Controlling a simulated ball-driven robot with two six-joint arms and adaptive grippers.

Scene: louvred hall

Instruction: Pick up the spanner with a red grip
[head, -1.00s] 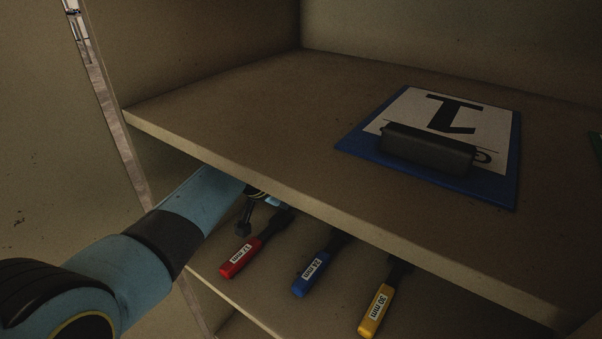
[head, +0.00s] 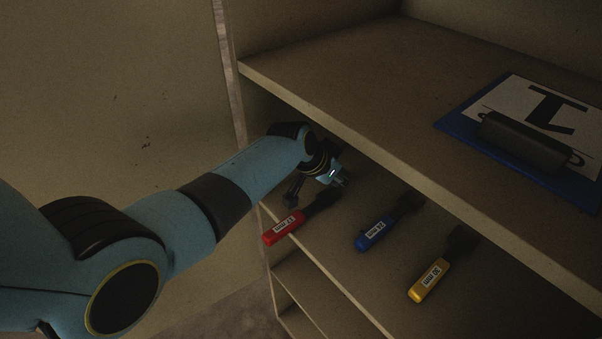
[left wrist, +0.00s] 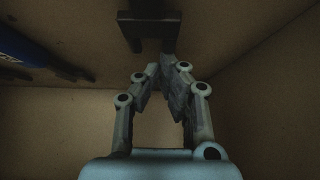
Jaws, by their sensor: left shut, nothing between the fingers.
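The red-grip spanner (head: 283,228) lies on the lower shelf, its grip and white label near the front edge. Its dark shaft runs back beneath my left arm's end. My left gripper (left wrist: 160,70) is shut with its fingertips together and nothing between them. In the head view the arm reaches in from the left, the gripper beside the red spanner's shaft and partly hidden by the wrist. In the left wrist view a dark forked end (left wrist: 148,28) is beyond the fingertips; I cannot tell whether it belongs to the red spanner. My right gripper is out of view.
A blue-grip spanner (head: 375,234) and a yellow-grip spanner (head: 429,281) lie to the right on the same shelf. The upper shelf (head: 330,70) overhangs them and carries a blue board (head: 459,127) with a dark block. The cabinet's left side wall is close to my arm.

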